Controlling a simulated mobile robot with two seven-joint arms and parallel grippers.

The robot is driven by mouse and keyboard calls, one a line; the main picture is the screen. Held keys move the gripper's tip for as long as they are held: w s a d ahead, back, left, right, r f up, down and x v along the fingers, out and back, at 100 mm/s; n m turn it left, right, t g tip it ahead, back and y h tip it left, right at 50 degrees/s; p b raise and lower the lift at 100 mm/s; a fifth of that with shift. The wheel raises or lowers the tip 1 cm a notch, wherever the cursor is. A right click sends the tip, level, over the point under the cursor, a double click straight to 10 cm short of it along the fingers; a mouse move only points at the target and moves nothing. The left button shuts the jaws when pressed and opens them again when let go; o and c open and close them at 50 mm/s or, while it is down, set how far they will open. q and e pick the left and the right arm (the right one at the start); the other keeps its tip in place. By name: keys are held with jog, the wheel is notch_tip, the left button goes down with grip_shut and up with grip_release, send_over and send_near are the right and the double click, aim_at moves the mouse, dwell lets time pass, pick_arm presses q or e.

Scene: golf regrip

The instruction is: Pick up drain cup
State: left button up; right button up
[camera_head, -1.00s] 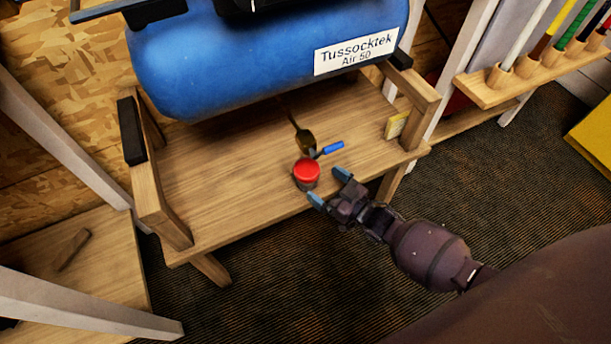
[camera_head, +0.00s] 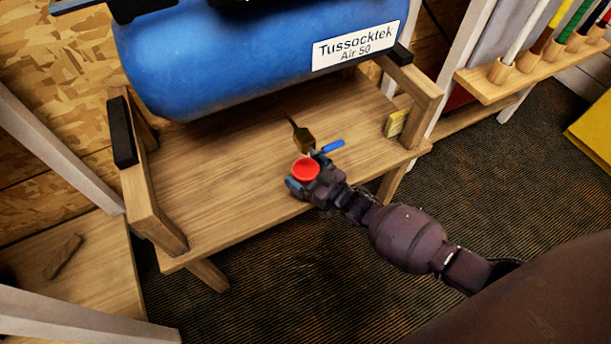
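The drain cup (camera_head: 305,170), with a bright red top, is at the front edge of the wooden shelf under the blue tank. The cup's lower part is mostly hidden by the gripper. My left gripper is not in view.
The blue tank (camera_head: 240,55) hangs low over the back of the wooden shelf (camera_head: 220,185). Armrest-like posts stand at both shelf ends. A yellow block (camera_head: 396,123) sits at the right end. A rack of clubs (camera_head: 520,80) is at the upper right.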

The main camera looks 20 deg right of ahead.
jog(key=c, duration=0.7)
jog(key=shift+c, duration=1.2)
jog(key=shift+r, duration=0.1)
